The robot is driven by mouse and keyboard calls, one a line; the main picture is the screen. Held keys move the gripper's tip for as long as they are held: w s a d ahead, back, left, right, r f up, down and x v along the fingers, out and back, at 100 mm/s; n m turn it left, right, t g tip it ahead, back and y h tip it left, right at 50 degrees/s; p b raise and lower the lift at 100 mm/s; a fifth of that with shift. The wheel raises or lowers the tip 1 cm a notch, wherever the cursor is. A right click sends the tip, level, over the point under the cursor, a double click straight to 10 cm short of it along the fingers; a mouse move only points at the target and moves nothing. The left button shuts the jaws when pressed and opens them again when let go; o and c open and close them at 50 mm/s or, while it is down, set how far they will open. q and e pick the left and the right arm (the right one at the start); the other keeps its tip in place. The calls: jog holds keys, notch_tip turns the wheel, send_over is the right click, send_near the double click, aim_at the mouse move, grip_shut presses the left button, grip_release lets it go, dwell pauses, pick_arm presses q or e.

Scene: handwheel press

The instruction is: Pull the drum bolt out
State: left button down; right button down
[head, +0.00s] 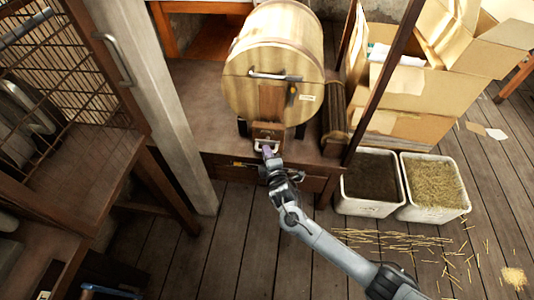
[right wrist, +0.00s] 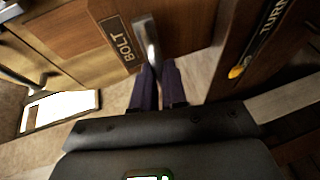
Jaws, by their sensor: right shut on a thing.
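The wooden drum (head: 270,85) sits on a brown bench in the head view, with a metal handle (head: 275,75) across its round front. Below it is a small wooden block with the metal bolt handle (head: 262,146). In the right wrist view the bolt handle (right wrist: 147,40) is a bright metal bar beside a plate (right wrist: 122,42) reading BOLT. My right gripper (head: 267,152) is at this handle. In the wrist view its dark purple fingers (right wrist: 158,88) are shut on the lower part of the bar, hiding it. My left gripper is not in view.
A white bin of dark material (head: 372,208) and a white bin of straw (head: 432,213) stand right of the bench. Cardboard boxes (head: 410,95) are behind them. A grey post (head: 150,100) and wire cage (head: 60,90) are at left. A TURN label (right wrist: 265,25) shows in the wrist view.

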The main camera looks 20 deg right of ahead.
jog(key=s+a+p, duration=0.1)
jog(key=p, duration=0.1)
jog(key=s+a+p, duration=0.1)
jog(key=s, duration=0.1)
jog(key=shift+s+r+p, duration=0.1)
jog(key=shift+s+p, duration=0.05)
jog(key=shift+p, duration=0.25)
jog(key=c, duration=1.5)
grip_release()
jog(key=o, duration=0.3)
jog(key=shift+s+a, duration=0.1)
jog(key=shift+s, duration=0.15)
jog(key=shift+o, duration=0.2)
